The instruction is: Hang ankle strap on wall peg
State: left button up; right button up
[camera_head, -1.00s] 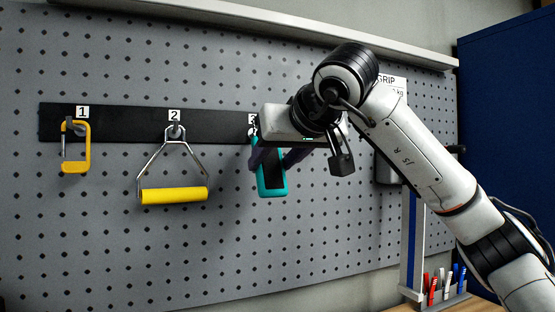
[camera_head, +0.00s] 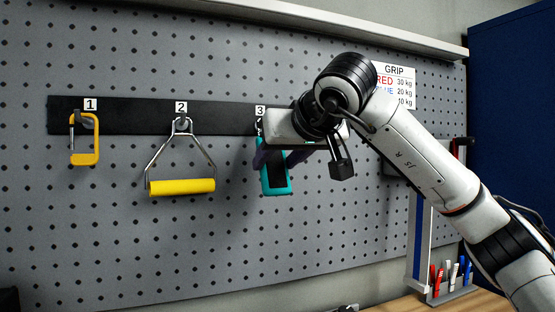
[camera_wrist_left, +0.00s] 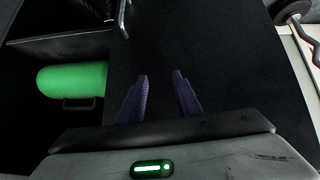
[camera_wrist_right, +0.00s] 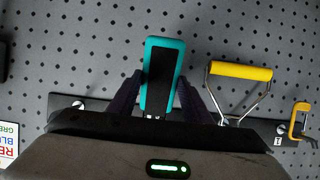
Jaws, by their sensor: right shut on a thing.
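The ankle strap (camera_head: 275,178) is a teal-edged band with a black middle, hanging upright just below label 3 on the black peg rail (camera_head: 145,117). My right gripper (camera_head: 277,160) is shut on it, with dark purple fingers on both sides. The right wrist view shows the strap (camera_wrist_right: 161,75) between the fingers (camera_wrist_right: 159,80). A bit of metal shows at its upper end; peg 3 is mostly hidden by my gripper, so I cannot tell whether the strap is on it. My left gripper (camera_wrist_left: 160,76) is open and empty in the left wrist view, over a dark surface.
An empty peg (camera_wrist_right: 79,105) shows in the right wrist view. A grip sign (camera_head: 394,85) and a marker holder (camera_head: 452,290) are at right. A green cylinder (camera_wrist_left: 72,80) lies near my left gripper.

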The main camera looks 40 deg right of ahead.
jog(key=o, duration=1.2)
jog(key=v, duration=1)
jog(key=shift+s, duration=0.2)
